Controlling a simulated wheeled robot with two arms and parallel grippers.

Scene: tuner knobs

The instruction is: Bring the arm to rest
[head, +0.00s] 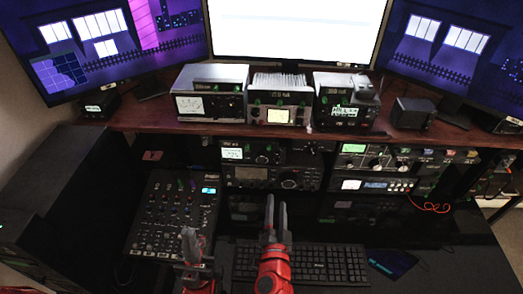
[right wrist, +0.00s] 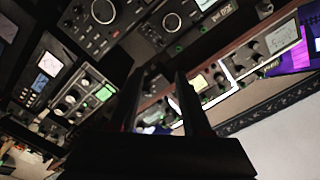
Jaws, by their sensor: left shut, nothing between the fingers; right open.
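My left gripper (head: 190,240) is shut and empty, low in the head view, in front of the mixer's lower right corner. My right gripper (head: 276,206) is open and empty, its fingers pointing up over the back of the keyboard (head: 315,264) toward the radio shelf. In the right wrist view the two dark fingers (right wrist: 163,95) stand apart with nothing between them. The radios with tuner knobs, such as the stacked receiver (head: 265,177) and the one with a green display (head: 375,158), are apart from both grippers as far as I can see.
A mixer (head: 172,212) lies left of the keyboard. A wooden shelf (head: 150,118) carries several radios and a small black speaker (head: 411,113). Monitors (head: 296,30) stand behind. The dark desk front right looks mostly clear.

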